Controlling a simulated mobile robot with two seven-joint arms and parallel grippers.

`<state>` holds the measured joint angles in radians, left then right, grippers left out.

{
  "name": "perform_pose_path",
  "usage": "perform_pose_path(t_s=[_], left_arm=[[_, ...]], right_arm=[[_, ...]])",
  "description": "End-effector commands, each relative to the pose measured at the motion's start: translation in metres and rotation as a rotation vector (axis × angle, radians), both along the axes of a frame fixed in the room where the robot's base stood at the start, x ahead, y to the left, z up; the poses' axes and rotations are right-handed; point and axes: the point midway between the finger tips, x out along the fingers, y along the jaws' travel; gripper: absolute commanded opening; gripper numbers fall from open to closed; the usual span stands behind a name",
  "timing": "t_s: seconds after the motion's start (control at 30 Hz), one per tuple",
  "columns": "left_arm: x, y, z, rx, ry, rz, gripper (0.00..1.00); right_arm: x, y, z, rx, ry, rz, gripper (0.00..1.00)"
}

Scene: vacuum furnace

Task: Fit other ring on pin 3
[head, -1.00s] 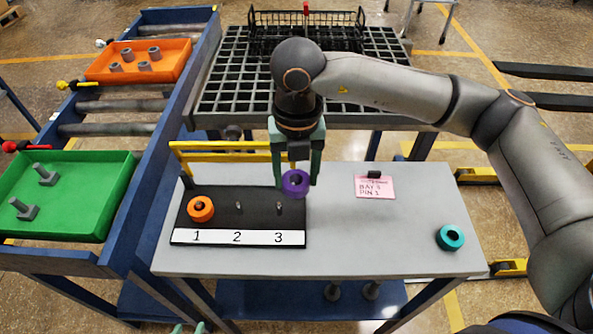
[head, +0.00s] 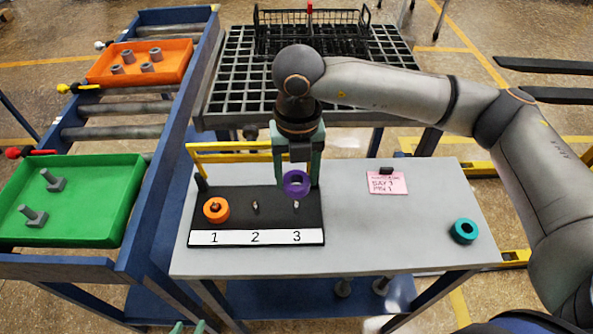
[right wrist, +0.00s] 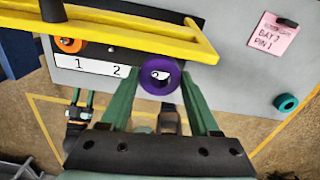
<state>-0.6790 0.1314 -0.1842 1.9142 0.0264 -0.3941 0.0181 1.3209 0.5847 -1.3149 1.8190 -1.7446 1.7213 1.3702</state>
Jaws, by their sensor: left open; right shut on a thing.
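My right gripper (head: 299,178) is shut on a purple ring (head: 289,190). It holds the ring over the 3 end of a black board (head: 236,227). Pin 3 (head: 296,204) shows just below the ring in the head view; the ring appears above it, not around it. In the right wrist view the purple ring (right wrist: 145,79) covers pin 3 and part of its number. An orange ring (head: 207,213) sits around pin 1. Pin 2 (head: 255,207) is bare. A teal ring (head: 456,231) lies at the table's right. My left gripper (right wrist: 79,108) is open and empty, low in front of the table.
A yellow rail (head: 235,148) stands behind the board. A pink card (head: 386,184) lies on the grey table (head: 375,235), clear around it. A green tray (head: 85,221) and an orange tray (head: 165,57) with metal parts are at left. A grid table (head: 225,85) is behind.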

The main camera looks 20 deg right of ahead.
Motion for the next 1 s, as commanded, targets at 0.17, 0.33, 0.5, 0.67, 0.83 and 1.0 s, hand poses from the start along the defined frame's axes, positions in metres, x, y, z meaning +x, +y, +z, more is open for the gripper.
perform_pose_path(t_s=[0.17,0.33,0.5,0.67,0.83,1.0], left_arm=[[0.0,0.0,-0.006,0.0,0.0,0.0,0.5],[0.0,0.0,-0.011,0.0,0.0,0.0,0.5],[0.0,0.0,-0.015,0.0,0.0,0.0,0.5],[0.0,0.0,-0.019,0.0,0.0,0.0,0.5],[0.0,0.0,-0.024,0.0,0.0,0.0,0.5],[0.0,0.0,-0.029,0.0,0.0,0.0,0.5]], right_arm=[[0.0,0.0,-0.01,0.0,0.0,-0.001,0.0],[0.0,0.0,-0.019,0.0,-0.001,-0.001,0.0],[0.0,0.0,-0.028,0.0,0.0,-0.001,0.0],[0.0,0.0,-0.035,0.0,0.0,-0.001,0.0],[0.0,0.0,-0.044,0.0,0.0,-0.001,0.0],[0.0,0.0,-0.052,0.0,-0.001,-0.001,0.0]])
